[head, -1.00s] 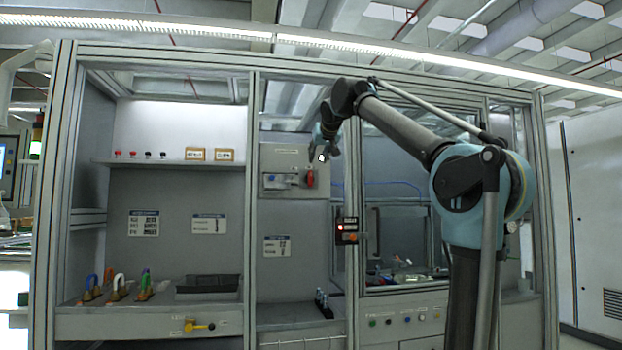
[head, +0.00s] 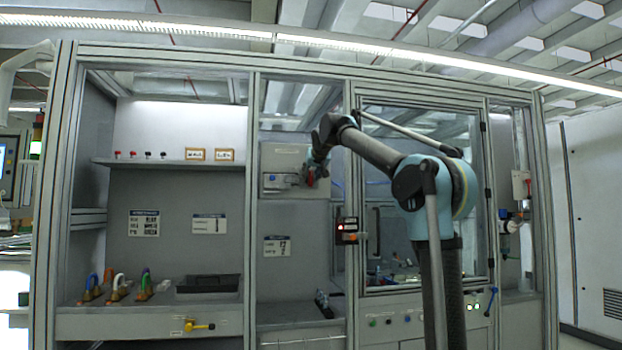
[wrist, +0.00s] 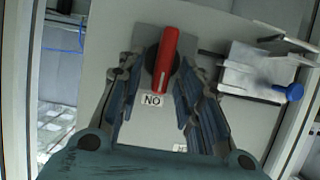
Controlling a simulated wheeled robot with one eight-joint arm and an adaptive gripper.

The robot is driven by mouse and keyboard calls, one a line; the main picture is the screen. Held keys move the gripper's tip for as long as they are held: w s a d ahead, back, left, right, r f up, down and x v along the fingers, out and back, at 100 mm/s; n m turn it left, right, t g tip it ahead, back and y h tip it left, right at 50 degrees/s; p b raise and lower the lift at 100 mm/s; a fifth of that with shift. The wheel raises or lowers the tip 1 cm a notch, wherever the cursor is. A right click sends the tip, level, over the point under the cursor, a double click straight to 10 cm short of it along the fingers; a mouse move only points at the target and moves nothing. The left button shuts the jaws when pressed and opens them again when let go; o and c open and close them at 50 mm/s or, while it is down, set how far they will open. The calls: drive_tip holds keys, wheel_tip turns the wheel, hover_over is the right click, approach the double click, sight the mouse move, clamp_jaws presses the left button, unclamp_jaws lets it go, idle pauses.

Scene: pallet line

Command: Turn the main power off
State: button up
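The main power switch is a red rotary handle (wrist: 167,60) on a dark round base, on a grey plate. In the wrist view the handle stands near upright, slightly tilted, its lower end pointing at a label (wrist: 152,100) that reads "NO" in this picture. My gripper (wrist: 161,75) is open, one finger on each side of the handle, with visible gaps. In the head view my gripper (head: 316,166) is at the right part of the grey switch box (head: 283,160) and mostly covers the red handle (head: 311,178).
A metal bracket (wrist: 255,72) with a blue knob (wrist: 294,92) juts out beside the handle. A frame post (head: 351,265) stands right of the box, with a small lit control box (head: 347,226) lower down. Shelves with padlocks (head: 117,285) and a dark tray (head: 208,284) are at left.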

clamp_jaws()
drive_tip(key=shift+a, duration=0.15)
